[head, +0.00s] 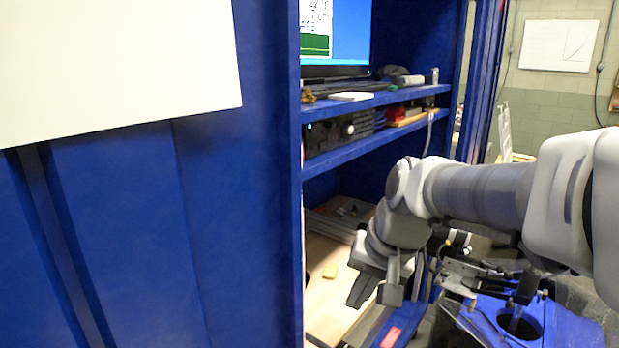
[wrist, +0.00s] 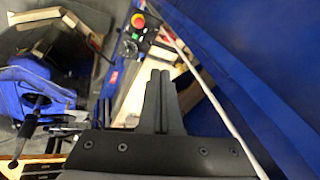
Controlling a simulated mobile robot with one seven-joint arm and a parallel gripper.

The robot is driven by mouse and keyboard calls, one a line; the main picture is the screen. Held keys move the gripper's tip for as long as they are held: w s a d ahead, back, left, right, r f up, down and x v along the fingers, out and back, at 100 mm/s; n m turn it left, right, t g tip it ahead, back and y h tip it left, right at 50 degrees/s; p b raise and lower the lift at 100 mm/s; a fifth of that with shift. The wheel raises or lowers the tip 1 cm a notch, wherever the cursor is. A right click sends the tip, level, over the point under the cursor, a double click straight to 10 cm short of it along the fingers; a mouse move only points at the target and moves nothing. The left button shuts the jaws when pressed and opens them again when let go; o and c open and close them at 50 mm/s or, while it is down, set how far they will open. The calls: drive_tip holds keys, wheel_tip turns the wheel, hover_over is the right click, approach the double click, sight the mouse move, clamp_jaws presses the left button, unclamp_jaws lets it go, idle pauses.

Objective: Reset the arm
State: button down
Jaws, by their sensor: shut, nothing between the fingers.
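My arm reaches in from the right of the head view and bends downward in front of the blue cabinet's opening. My gripper (head: 376,292) points down at its end, above a light wooden board. In the wrist view my gripper's fingers (wrist: 158,85) stand side by side, shut, with nothing between them. The gripper appears clear of the things around it, though its exact distance from the board and the cabinet's edge cannot be told.
The blue cabinet (head: 220,200) fills the left, with shelves (head: 370,145) holding a monitor (head: 337,35) and small items. A blue rig (head: 540,325) with metal fittings stands at lower right. A red emergency button (wrist: 138,21) shows in the wrist view.

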drive_tip(key=s+d+r+n+t+h+p, duration=0.1)
drive_tip(key=s+d+r, duration=0.1)
drive_tip(key=s, duration=0.5)
drive_tip(key=s+d+r+n+t+h+p, duration=0.1)
drive_tip(key=s+d+r+n+p, duration=0.1)
drive_tip(key=s+d, duration=0.2)
drive_tip(key=s, duration=0.3)
drive_tip(key=shift+d+p, duration=0.2)
drive_tip(key=shift+p, duration=0.1)
drive_tip(key=shift+a, duration=0.15)
idle(1.3)
